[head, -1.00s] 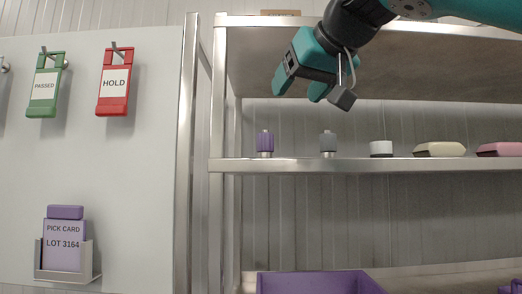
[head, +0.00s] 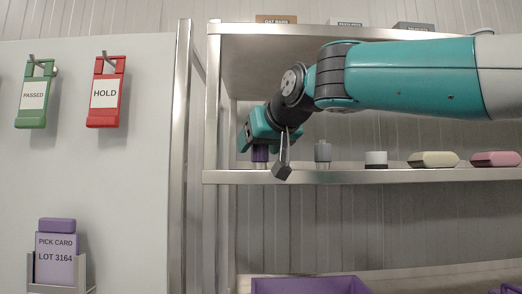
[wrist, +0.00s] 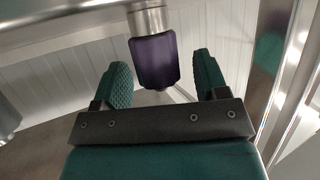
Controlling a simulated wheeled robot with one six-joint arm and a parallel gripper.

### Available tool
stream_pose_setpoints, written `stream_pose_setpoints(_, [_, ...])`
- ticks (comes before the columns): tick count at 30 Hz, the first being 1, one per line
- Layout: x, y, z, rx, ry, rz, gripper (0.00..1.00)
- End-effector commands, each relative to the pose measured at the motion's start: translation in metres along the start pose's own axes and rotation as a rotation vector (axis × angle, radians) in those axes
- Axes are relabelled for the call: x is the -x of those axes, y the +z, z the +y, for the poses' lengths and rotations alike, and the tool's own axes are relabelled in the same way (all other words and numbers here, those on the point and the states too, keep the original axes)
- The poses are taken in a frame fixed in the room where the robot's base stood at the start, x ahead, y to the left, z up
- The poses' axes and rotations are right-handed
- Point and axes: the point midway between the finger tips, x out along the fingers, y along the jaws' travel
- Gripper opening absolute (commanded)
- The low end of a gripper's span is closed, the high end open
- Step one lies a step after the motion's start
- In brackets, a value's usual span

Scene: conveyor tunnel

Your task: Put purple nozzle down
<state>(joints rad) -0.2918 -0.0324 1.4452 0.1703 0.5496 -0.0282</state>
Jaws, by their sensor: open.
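The purple nozzle (head: 260,153) stands upright at the left end of the metal shelf (head: 400,176). Its upper part is partly hidden by my gripper in the head view. The fingers are open, with a visible gap to the nozzle on each side.
A metal post (head: 180,150) is close on the left. A purple bin (head: 310,285) is below.

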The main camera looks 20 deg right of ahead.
Motion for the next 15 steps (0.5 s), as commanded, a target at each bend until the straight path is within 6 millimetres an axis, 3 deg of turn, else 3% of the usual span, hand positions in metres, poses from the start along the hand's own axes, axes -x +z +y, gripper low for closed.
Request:
stream_pose_setpoints(5, [-0.0005, 0.0003, -0.0002, 0.0, 0.0, 0.001, 0.67])
stream_pose_setpoints(8, [-0.0003, 0.0003, -0.0002, 0.0, 0.0, 0.001, 0.49])
stream_pose_setpoints(12, [-0.0001, 0.0002, -0.0002, 0.001, 0.0, 0.001, 0.16])
stream_pose_setpoints(15, [0.0, 0.0, -0.0002, 0.001, 0.0, 0.001, 0.11])
